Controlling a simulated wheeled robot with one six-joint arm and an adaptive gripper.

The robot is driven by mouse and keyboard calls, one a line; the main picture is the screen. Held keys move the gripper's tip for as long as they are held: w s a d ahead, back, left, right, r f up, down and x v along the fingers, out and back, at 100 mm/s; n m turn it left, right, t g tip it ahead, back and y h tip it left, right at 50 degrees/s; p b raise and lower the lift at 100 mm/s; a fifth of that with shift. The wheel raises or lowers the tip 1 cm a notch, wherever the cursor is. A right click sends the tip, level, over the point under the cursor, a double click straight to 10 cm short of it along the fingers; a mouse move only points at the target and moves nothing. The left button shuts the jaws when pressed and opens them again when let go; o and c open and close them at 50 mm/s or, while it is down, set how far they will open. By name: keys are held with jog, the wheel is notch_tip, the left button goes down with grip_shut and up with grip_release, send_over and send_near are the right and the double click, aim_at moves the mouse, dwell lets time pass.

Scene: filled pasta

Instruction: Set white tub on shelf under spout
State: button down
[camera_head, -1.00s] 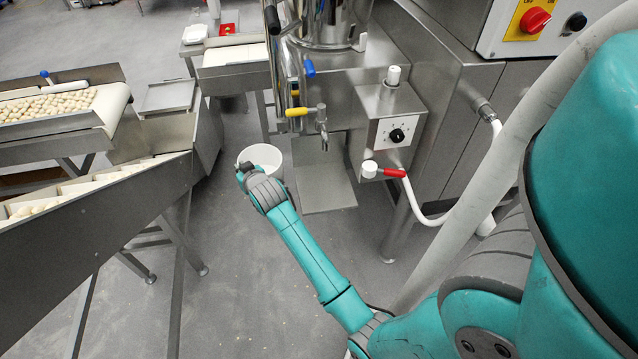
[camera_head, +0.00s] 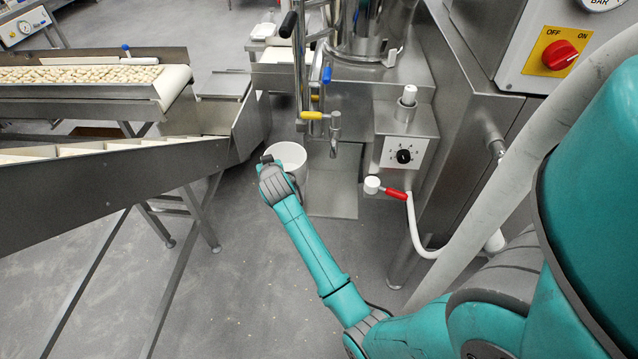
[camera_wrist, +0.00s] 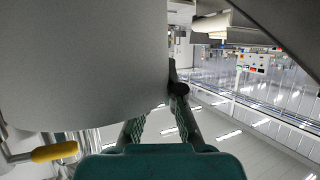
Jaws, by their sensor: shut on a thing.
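The white tub (camera_head: 289,154) hangs upright and looks empty at the end of my arm, left of the metal shelf (camera_head: 332,196). My gripper (camera_wrist: 172,88) is shut on the tub; in the head view my own wrist hides the fingers and part of the tub. The tub's pale wall (camera_wrist: 85,65) fills the upper left of the wrist view. The spout (camera_head: 335,130) with its yellow-handled tap (camera_head: 311,115) stands above the shelf, right of the tub. The shelf is bare where it shows.
A control box with a black dial (camera_head: 404,157) and a red-handled lever (camera_head: 396,194) stand right of the shelf. Open floor (camera_head: 240,270) lies in front.

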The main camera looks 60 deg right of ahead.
jog(key=s+d, duration=0.3)
jog(key=s, duration=0.4)
jog(key=s+d, duration=0.3)
jog(key=s, duration=0.4)
jog(key=shift+w+a+f, duration=0.1)
jog(key=shift+f, duration=1.55)
jog(key=shift+w+a+f, duration=0.1)
jog(key=shift+f, duration=1.5)
jog(key=shift+s+f, duration=0.2)
jog(key=shift+f, duration=0.15)
jog(key=c, duration=1.3)
grip_release()
